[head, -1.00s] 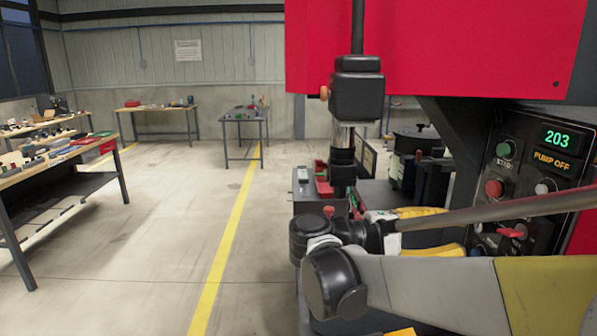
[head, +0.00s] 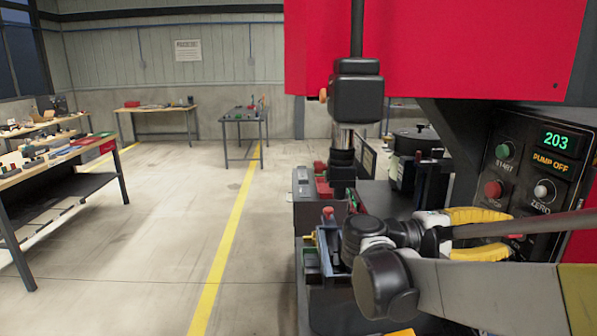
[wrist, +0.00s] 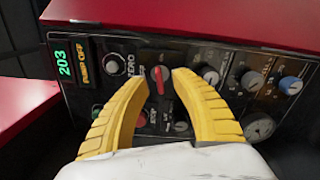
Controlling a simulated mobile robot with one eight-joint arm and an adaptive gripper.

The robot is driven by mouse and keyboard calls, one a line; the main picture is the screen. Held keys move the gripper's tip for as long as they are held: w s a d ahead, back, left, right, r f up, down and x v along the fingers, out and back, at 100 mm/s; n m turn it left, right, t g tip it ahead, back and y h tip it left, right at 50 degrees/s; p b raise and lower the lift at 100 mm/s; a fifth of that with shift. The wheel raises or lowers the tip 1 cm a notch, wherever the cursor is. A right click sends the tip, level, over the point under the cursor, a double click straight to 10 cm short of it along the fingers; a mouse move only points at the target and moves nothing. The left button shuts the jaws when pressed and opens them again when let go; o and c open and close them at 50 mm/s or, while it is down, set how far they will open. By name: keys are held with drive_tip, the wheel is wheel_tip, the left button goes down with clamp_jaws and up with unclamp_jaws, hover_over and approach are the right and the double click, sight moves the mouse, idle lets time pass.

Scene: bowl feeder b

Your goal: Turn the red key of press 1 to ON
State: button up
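The red key (wrist: 160,81) sits on the control panel of the press, on a round dark knob base. In the wrist view its handle runs nearly up and down, and the panel lettering appears turned sideways. My gripper (wrist: 160,77) is open, with one yellow finger on each side of the key and a visible gap to each. In the head view, my gripper (head: 512,232) is at the panel face. Only a bit of the key (head: 516,237) shows there between the fingers. I cannot tell whether the fingertips touch the panel.
The panel has a green START button (head: 504,151), a red STOP button (head: 494,189), a ZERO knob (head: 543,191) and a display (head: 556,139) reading 203 and PUMP OFF. Other knobs (wrist: 211,75) and a blue knob (wrist: 291,85) lie close by. The red press head (head: 440,50) overhangs.

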clamp_jaws()
drive_tip(key=m, duration=0.4)
unclamp_jaws()
drive_tip(key=a, duration=0.7)
drive_tip(key=shift+s, duration=0.15)
